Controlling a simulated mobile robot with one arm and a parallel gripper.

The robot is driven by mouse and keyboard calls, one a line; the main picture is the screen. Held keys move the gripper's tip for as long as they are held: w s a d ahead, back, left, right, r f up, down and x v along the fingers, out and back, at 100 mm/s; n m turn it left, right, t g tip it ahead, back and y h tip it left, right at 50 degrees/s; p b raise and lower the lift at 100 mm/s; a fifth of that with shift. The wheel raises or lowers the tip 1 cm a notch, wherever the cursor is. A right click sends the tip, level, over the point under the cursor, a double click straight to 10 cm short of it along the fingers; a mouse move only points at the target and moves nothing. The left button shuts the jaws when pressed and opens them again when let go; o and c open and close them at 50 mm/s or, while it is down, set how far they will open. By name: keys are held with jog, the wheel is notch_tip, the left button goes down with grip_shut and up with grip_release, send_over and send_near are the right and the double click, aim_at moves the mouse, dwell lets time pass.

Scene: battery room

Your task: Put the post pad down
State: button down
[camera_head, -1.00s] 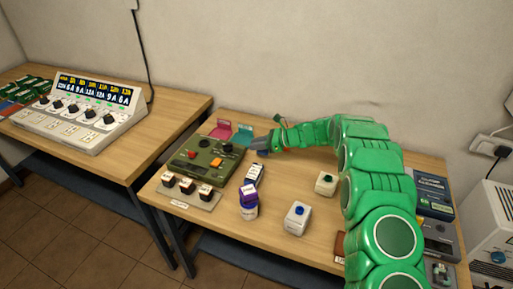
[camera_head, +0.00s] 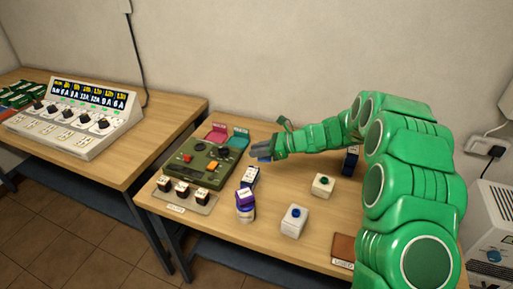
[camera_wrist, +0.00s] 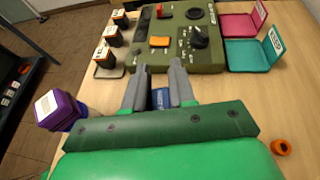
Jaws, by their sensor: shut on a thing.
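My gripper (camera_head: 262,152) is over the table, just right of the olive-green device. The wrist view shows its two grey fingers (camera_wrist: 160,80) shut on a small blue thing, which I take as the post pad (camera_wrist: 160,98). Only part of the pad shows between the fingers. A bit of the blue pad (camera_head: 264,159) also shows under the fingertips in the head view. I cannot tell whether it touches the table. The olive-green device (camera_head: 205,160), with an orange switch, red knob and black knob, lies just beyond the fingertips in the wrist view.
A pink case (camera_wrist: 240,24) and a teal case (camera_wrist: 252,55) stand open behind. A purple-capped bottle (camera_head: 245,205) and a black-and-white block (camera_head: 250,177) are in front. An orange ring (camera_wrist: 281,147) lies nearby.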

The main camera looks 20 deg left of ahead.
jog(key=shift+s+d+r, duration=0.4)
jog(key=shift+s+d, duration=0.1)
jog(key=shift+s, duration=0.3)
